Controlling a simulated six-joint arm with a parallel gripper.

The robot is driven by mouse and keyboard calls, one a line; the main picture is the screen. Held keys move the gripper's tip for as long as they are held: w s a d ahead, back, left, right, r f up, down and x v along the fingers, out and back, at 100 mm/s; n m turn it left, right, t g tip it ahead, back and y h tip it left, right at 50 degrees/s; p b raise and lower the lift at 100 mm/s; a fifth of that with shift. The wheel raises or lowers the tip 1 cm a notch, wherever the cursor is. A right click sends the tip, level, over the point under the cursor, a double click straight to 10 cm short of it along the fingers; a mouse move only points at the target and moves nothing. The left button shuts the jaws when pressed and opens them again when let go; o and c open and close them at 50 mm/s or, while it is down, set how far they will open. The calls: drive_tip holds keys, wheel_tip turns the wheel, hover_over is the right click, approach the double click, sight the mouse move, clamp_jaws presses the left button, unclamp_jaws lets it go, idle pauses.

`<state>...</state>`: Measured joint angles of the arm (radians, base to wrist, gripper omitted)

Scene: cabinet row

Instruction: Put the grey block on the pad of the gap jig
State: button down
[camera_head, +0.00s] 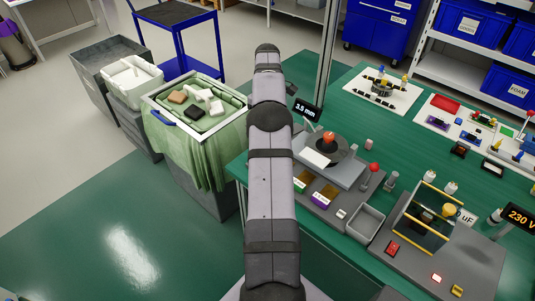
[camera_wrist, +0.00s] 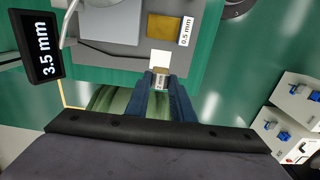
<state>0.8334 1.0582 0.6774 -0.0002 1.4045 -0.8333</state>
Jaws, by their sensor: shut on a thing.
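The grey jig (camera_wrist: 135,51), with a brown patch (camera_wrist: 164,28) beside a "0.5 mm" label, lies beyond. In the head view the jig (camera_head: 341,178) stands on the green bench with a white plate (camera_head: 316,157). My arm hides the gripper and block there. Which surface is the pad is unclear.
A "3.5 mm" display (camera_head: 308,109) stands behind the jig; it also shows in the wrist view (camera_wrist: 42,48). A red-knobbed lever (camera_head: 373,168) and grey tray (camera_head: 364,222) are right of the jig. A cloth-draped bin (camera_head: 193,140) stands left of the bench.

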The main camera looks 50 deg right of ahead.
drive_tip(key=shift+f+p, duration=1)
drive_tip(key=shift+f, duration=3.8)
drive_tip(key=shift+f, duration=0.2)
drive_tip(key=c, duration=1.5)
unclamp_jaws()
drive_tip(key=shift+c, duration=0.2)
drive_tip(key=shift+r, duration=0.1)
wheel_tip(320, 180, up, 12)
drive_tip(key=shift+r+b, duration=0.15)
drive_tip(key=shift+b, duration=0.9)
